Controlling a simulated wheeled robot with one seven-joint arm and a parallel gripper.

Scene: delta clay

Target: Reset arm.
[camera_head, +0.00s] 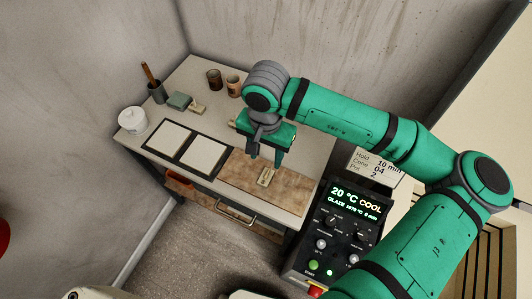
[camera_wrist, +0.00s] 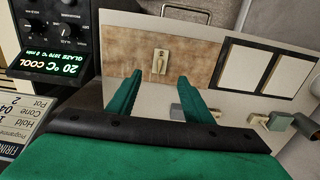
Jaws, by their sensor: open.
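My gripper (camera_head: 265,160) is at the end of my green arm, above the right part of the worktable (camera_head: 318,146). In the wrist view, the two green fingers of my gripper (camera_wrist: 160,80) are spread apart with nothing between them. A small pale tan piece (camera_head: 266,177) lies on the brown board (camera_head: 235,174), just beyond the fingertips. In the wrist view the tan piece (camera_wrist: 160,62) shows a dark slot and sits apart from the fingers. My arm is stretched from the right across the table and hides part of its far right side.
Two white tiles on dark backings (camera_head: 168,138) lie left of the board. A white lidded pot (camera_head: 132,120), a grey-green block (camera_head: 180,100), a tool holder (camera_head: 157,92) and two cups (camera_head: 215,79) stand farther back. A black control box (camera_head: 335,230) is close at right.

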